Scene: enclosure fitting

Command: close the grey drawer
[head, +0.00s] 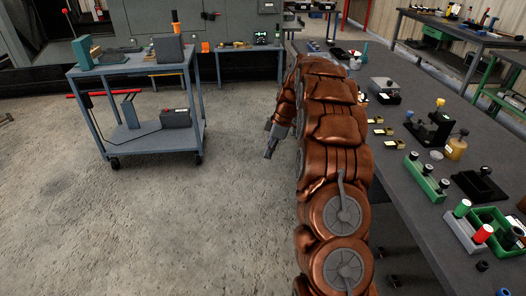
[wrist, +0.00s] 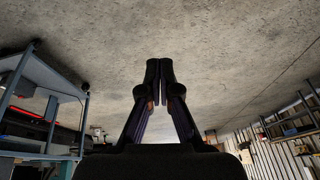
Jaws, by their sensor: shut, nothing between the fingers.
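I cannot make out a grey drawer for certain in either view. My gripper (head: 268,152) hangs over the open floor to the left of the long workbench, partly behind my copper-coloured arm. In the wrist view the two dark fingers of my gripper (wrist: 160,65) meet at their tips with nothing between them. Bare concrete shows beyond the tips. My arm hides part of the workbench's left edge and what may be under it.
A long grey workbench (head: 421,215) runs along the right, with small fixtures and containers on it. A grey wheeled cart (head: 140,68) stands at the left; its frame shows in the wrist view (wrist: 50,76). Concrete floor (head: 140,230) between them is clear.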

